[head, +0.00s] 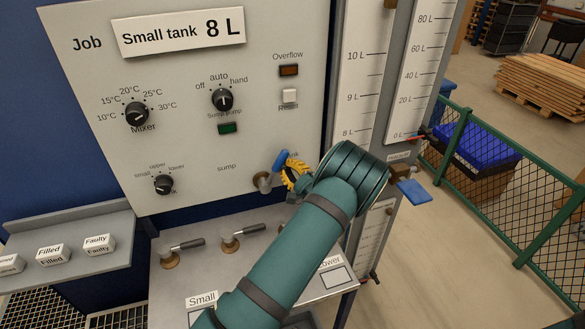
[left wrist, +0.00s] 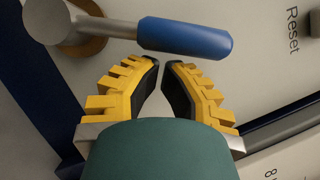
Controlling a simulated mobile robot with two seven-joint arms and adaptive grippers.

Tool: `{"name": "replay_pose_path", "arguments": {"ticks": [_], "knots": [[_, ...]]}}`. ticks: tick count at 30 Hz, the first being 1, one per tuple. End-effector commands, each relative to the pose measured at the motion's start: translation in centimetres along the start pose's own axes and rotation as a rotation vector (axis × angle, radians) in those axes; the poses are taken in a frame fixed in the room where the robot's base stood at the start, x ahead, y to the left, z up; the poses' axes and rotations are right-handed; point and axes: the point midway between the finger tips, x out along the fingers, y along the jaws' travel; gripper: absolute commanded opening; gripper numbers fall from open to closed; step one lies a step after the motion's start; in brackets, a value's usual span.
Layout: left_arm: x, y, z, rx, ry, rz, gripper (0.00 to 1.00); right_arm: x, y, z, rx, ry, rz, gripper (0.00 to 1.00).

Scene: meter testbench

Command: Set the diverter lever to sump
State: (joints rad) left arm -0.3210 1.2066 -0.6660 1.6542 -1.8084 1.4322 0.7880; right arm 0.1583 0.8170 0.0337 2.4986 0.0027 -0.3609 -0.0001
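The diverter lever has a blue handle (head: 280,160) on a grey metal hub (head: 262,181) low on the panel. The handle leans up and to the right, away from the "sump" label (head: 227,167) on the left. The label to its right is mostly hidden by my arm. My left gripper (head: 287,172), with yellow ribbed fingers, is beside the handle on its right. In the left wrist view the blue handle (left wrist: 185,37) crosses just beyond the fingertips (left wrist: 161,63). The fingertips almost meet, with nothing between them. Contact with the handle is unclear. My right gripper is out of view.
Panel knobs include the mixer knob (head: 136,114) and sump pump knob (head: 222,100). Below are small valves with dark handles (head: 240,231) over a metal bench (head: 215,268). Scaled gauges (head: 362,65) stand right of the panel. A green mesh fence (head: 500,175) is farther right.

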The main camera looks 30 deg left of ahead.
Motion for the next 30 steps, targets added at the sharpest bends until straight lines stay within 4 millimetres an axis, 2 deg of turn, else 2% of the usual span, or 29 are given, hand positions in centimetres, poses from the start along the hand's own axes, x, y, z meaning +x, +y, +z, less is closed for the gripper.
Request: {"name": "replay_pose_path", "arguments": {"ticks": [30], "knots": [[0.5, -0.4, 1.1, -0.123, -0.002, 0.058, 0.00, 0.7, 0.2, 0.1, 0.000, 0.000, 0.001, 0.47]]}}
